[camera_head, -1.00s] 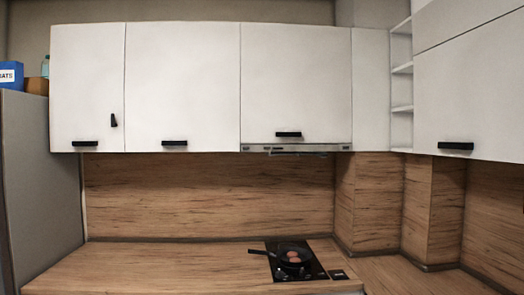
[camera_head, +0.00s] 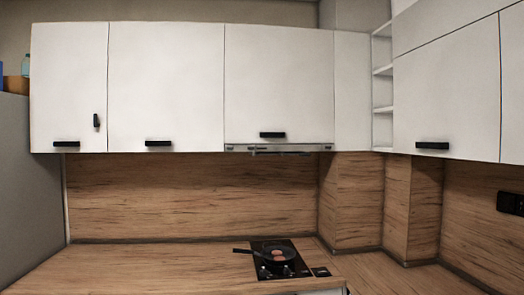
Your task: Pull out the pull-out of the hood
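The hood (camera_head: 279,148) is a slim grey strip under the third white upper cabinet (camera_head: 279,84), above the hob. Its pull-out shows as a thin front edge along the cabinet bottom, looking flush with the cabinet front. A darker part hangs slightly below its middle. The black handle (camera_head: 272,135) just above belongs to the cabinet door. My gripper is not in view.
A black hob (camera_head: 280,259) with a frying pan (camera_head: 276,255) sits on the wooden worktop (camera_head: 160,268) below the hood. Open shelves (camera_head: 382,105) and more white cabinets (camera_head: 446,100) stand at the right. A grey tall unit (camera_head: 30,190) stands at the left. The space in front of the hood looks clear.

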